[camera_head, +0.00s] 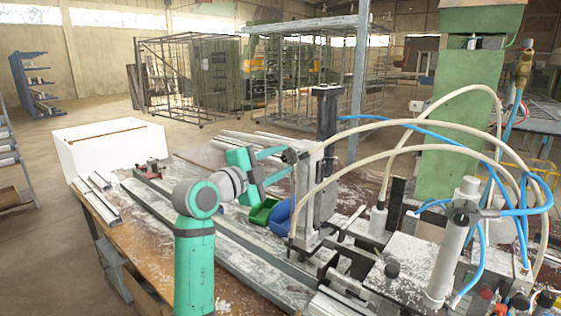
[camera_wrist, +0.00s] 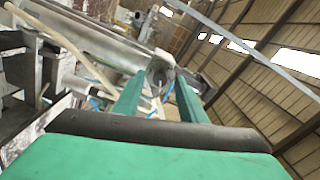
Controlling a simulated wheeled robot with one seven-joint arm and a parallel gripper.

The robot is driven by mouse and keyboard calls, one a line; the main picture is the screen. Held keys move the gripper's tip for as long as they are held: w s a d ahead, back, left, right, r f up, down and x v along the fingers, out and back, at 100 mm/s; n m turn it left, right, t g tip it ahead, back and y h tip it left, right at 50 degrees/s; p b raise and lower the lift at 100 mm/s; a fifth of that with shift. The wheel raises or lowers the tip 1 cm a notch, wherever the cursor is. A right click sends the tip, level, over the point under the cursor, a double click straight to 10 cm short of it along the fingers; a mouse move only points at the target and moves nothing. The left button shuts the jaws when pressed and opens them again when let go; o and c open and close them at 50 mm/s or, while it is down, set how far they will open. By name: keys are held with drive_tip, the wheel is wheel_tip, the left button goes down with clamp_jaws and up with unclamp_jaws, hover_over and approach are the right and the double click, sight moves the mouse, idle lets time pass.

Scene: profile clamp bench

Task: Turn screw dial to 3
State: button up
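My gripper (camera_head: 287,160) reaches right toward the upright metal clamp unit (camera_head: 316,190), with its two green fingers spread apart. In the wrist view my gripper (camera_wrist: 158,85) is open, and a round grey end piece (camera_wrist: 157,74) shows in the gap between the fingers. It looks like the screw dial, at the upper left of the clamp unit in the head view (camera_head: 292,155). The fingers appear close to it; I cannot tell whether they touch it. No dial numbers or pointer are readable in either view.
Pale hoses (camera_head: 352,152) and blue hoses (camera_head: 390,122) arch over the bench at the right. Green (camera_head: 264,211) and blue (camera_head: 281,217) bins sit below my gripper. Long metal profiles (camera_head: 215,240) lie along the bench. A white box (camera_head: 110,148) stands at the left.

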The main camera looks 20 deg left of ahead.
drive_tip(key=v, duration=1)
drive_tip(key=shift+s, duration=0.2)
drive_tip(key=shift+a, duration=0.15)
